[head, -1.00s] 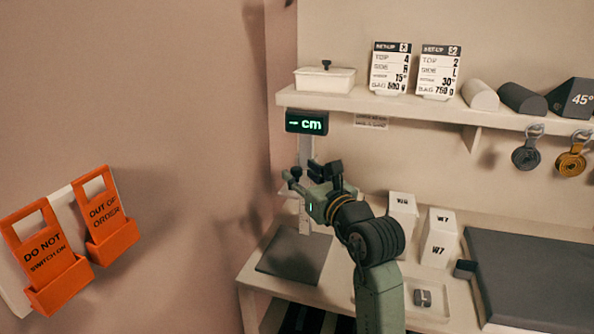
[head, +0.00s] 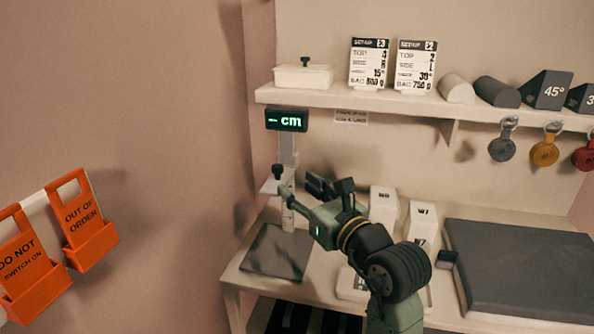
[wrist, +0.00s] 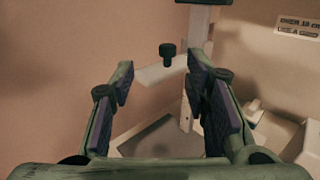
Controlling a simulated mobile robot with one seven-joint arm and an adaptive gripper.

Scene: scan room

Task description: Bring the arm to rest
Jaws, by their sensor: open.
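My arm reaches up from the lower edge of the head view, over the workbench. My gripper (head: 300,186) is open, and nothing shows between its fingers. In the wrist view my gripper (wrist: 163,84) has its two fingers spread apart. Beyond them are the measuring stand's post (wrist: 196,55) and a dark knob (wrist: 167,54) on its pale arm. In the head view the stand (head: 288,152) is just behind my gripper. I cannot tell the exact distance between them.
A display reading "– cm" (head: 286,120) tops the stand; its dark base plate (head: 275,252) lies below. A shelf (head: 390,106) runs above the bench. White blocks (head: 383,200) and a dark pad (head: 520,270) are right of my arm. Orange tag holders (head: 88,235) hang on the left wall.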

